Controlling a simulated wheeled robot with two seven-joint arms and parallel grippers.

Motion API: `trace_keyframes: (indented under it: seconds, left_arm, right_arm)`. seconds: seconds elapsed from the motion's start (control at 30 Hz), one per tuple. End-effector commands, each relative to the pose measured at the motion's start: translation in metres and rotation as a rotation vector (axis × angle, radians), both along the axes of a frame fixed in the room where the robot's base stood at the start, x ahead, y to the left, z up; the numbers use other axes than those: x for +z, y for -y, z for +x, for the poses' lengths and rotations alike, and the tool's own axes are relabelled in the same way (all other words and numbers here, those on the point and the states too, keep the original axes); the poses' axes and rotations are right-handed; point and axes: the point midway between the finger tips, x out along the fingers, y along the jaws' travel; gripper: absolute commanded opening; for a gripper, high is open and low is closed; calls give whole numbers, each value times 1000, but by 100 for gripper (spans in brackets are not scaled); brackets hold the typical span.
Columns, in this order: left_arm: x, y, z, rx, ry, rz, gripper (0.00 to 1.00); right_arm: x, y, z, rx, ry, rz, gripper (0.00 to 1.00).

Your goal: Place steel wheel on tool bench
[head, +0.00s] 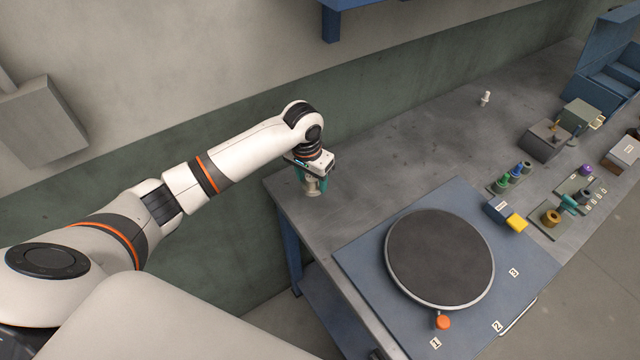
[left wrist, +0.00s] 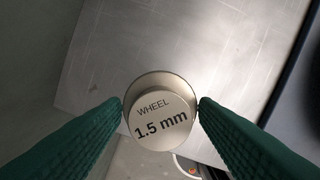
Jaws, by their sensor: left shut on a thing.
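The steel wheel (left wrist: 160,120) is a round, pale metal piece marked "WHEEL 1.5 mm". In the left wrist view it sits between the green fingers of my left gripper (left wrist: 161,108), which is shut on it. In the head view my left gripper (head: 314,187) points down over the far left end of the grey tool bench (head: 375,165). The bench top also shows behind the wheel in the left wrist view (left wrist: 180,45). I cannot tell whether the wheel touches the bench. My right gripper is not in view.
A blue board (head: 365,255) with a dark round turntable (head: 440,258) lies on the bench. A yellow-ended block (head: 516,222), small tool holders (head: 510,180) and a grey machine (head: 546,140) stand to the right. A small white piece (head: 485,98) stands at the back. The bench around my gripper is clear.

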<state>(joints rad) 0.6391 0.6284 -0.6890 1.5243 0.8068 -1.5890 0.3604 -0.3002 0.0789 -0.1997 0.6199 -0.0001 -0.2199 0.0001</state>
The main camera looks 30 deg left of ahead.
Motion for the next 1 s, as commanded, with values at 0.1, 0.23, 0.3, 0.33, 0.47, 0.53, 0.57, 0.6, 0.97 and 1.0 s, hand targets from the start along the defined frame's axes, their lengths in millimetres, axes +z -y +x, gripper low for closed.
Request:
trace_keyframes:
  seconds: [0.1, 0.23, 0.3, 0.33, 0.47, 0.53, 0.57, 0.6, 0.97, 1.0]
  left_arm:
    - [-14, 0, 0, 1, 1, 0, 28]
    - [-27, 0, 0, 0, 0, 0, 28]
    - [-37, 0, 0, 1, 0, 0, 28]
    - [-42, 0, 0, 1, -1, 0, 28]
    - [-54, 0, 0, 1, 2, 0, 28]
    - [-56, 0, 0, 0, 3, 1, 28]
    - [-56, 0, 0, 0, 3, 1, 28]
    - [-56, 0, 0, 0, 3, 1, 28]
    - [-58, 0, 0, 0, 2, 1, 74]
    - [-58, 0, 0, 0, 2, 1, 76]
  right_arm:
    - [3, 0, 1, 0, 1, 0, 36]
    - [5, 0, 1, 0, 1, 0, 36]
    - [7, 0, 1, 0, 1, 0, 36]
    - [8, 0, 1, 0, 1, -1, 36]
    - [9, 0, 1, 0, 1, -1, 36]
    - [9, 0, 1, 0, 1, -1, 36]
    - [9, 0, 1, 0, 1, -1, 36]
    - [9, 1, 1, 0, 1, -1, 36]
    - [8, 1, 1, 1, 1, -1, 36]
    - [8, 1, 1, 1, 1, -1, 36]
